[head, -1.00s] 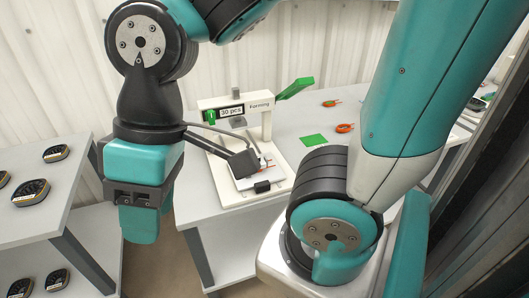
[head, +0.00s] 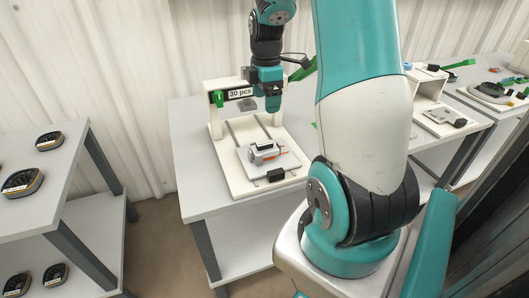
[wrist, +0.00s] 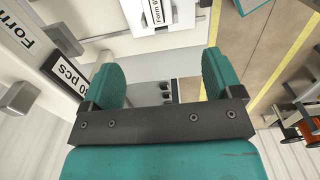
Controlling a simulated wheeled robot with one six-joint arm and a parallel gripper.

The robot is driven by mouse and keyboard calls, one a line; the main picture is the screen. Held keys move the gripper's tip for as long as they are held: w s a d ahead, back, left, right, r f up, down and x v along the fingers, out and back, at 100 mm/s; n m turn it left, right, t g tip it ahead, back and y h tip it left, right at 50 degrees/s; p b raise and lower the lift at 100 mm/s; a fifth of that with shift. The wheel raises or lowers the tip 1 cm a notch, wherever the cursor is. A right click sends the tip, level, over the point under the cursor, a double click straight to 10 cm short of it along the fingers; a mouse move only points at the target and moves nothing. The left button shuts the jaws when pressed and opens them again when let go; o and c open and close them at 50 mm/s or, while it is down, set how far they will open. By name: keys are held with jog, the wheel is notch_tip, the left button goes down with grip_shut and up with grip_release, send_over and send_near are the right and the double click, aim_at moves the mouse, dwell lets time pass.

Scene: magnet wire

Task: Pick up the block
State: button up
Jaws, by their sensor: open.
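The likely block is a small grey piece with orange parts (head: 265,152). It rests on the white plate of the forming station (head: 240,178), under the station's crossbar. My gripper (head: 272,102) is in front of the crossbar, above and apart from the block. In the wrist view my gripper (wrist: 162,75) shows two teal fingers spread apart, with nothing clearly held between them.
The station has a "30 pcs" display (head: 240,93), a green lever (head: 303,70) and a black piece (head: 276,175) at its front. A shelf with round dark items (head: 22,181) stands at left. Another bench (head: 440,118) is at right. Bare tabletop (head: 195,160) lies left of the station.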

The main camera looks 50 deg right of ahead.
send_near(266, 143)
jog(key=f, duration=0.5)
jog(key=shift+s+a, duration=0.2)
jog(key=shift+a, duration=0.1)
jog(key=shift+w+d+f, duration=0.1)
jog(key=shift+d+f, duration=0.1)
jog(key=shift+f, duration=1.2)
jog(key=shift+w+d+f, duration=0.1)
jog(key=shift+d+f, duration=0.05)
jog(key=shift+f, duration=1.25)
jog(key=shift+c, duration=0.4)
jog(key=c, duration=1.1)
